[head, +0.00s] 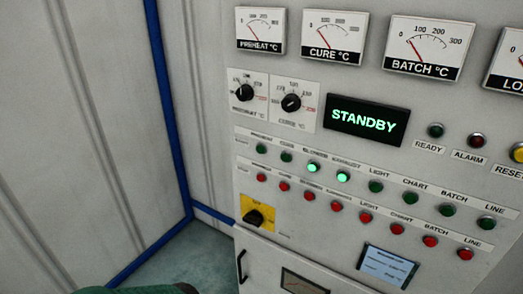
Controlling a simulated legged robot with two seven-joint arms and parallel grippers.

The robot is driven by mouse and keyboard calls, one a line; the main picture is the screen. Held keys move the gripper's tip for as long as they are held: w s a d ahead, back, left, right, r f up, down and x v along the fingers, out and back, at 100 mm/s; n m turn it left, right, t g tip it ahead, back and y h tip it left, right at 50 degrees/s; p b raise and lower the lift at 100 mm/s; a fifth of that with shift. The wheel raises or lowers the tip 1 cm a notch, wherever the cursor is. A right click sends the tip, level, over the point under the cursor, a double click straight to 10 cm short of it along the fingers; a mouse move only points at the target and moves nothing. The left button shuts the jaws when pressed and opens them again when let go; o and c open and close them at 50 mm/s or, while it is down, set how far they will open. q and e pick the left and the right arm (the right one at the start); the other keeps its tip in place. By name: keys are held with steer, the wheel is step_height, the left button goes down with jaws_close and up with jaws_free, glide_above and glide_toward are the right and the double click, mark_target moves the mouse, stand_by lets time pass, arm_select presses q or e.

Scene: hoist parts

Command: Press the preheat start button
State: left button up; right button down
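The preheat start button (260,143) is the leftmost green button in the upper button row of the control panel, under a small label that seems to read PREHEAT. It looks dark, not lit. The red preheat button (261,177) sits just below it. The preheat gauge (260,30) is at the top left, its needle at the low end. The preheat dial (244,92) is below the gauge. The display (365,123) reads STANDBY in green. Neither of my grippers is in view.
The green blowers button (313,167) and exhaust button (343,176) glow brightly; the other green ones are dark. A black rotary switch on a yellow plate (258,216) and a small screen (387,266) sit lower. Nothing stands in front of the buttons.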

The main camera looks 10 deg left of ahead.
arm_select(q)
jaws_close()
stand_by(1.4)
